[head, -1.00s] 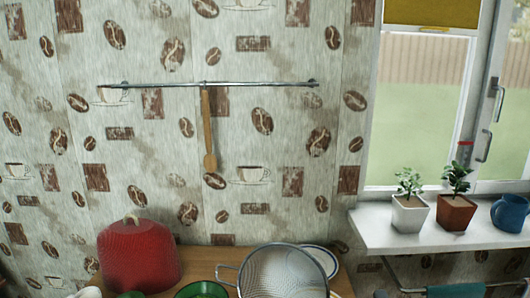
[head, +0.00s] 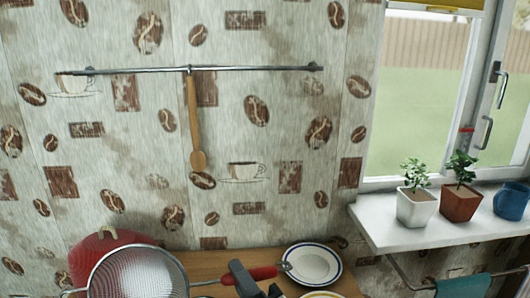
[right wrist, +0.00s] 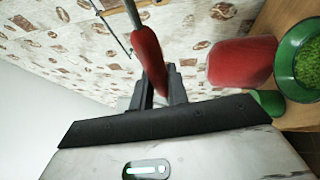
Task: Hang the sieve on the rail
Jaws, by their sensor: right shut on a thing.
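The sieve (head: 137,276) has a round wire-mesh bowl with a metal rim and a red handle. In the head view it is at the lower left, in front of the red cover. My right gripper (head: 258,283) is shut on its red handle, which also shows between the fingers in the right wrist view (right wrist: 150,58). The handle's metal end points right, and part of the sieve is cut off by the lower edge. The metal rail (head: 245,69) runs along the wall well above the sieve. A wooden spoon (head: 194,120) hangs from its middle. My left gripper is not in view.
A red cover (head: 90,250) stands on the wooden worktop (head: 215,262) behind the sieve. A blue-rimmed plate (head: 312,265) lies to the right. The windowsill (head: 375,222) with two potted plants juts out at right. The rail is bare on both sides of the spoon.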

